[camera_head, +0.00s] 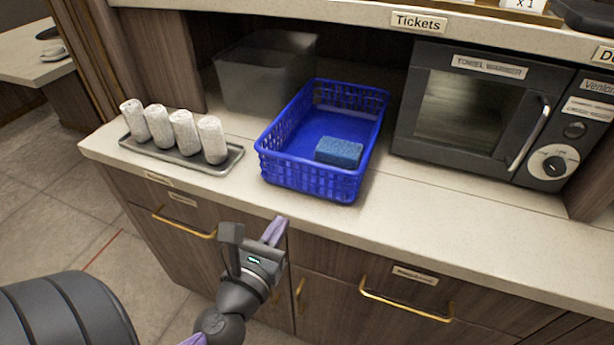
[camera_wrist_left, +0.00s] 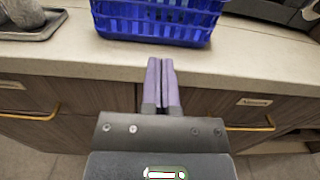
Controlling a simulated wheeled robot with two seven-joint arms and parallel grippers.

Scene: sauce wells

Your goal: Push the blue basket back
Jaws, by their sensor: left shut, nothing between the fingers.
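The blue basket (camera_head: 275,171) stands on the counter, its near end close to the front edge and its far end reaching back into the shelf opening. A blue sponge (camera_head: 339,152) lies inside it near the front right. My left gripper (camera_head: 275,230) is in front of the counter's edge, apart from the basket, with its purple fingers shut and empty. In the left wrist view the shut fingers (camera_wrist_left: 161,84) point toward the basket's near wall (camera_wrist_left: 155,22), with bare counter between them. My right gripper is not in view.
A grey tray (camera_head: 228,162) with several rolled white towels stands left of the basket. A grey bin (camera_head: 262,75) is behind it at left. A towel warmer (camera_head: 480,110) stands at right. Gold-handled drawers (camera_head: 405,305) are below the counter (camera_head: 450,210).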

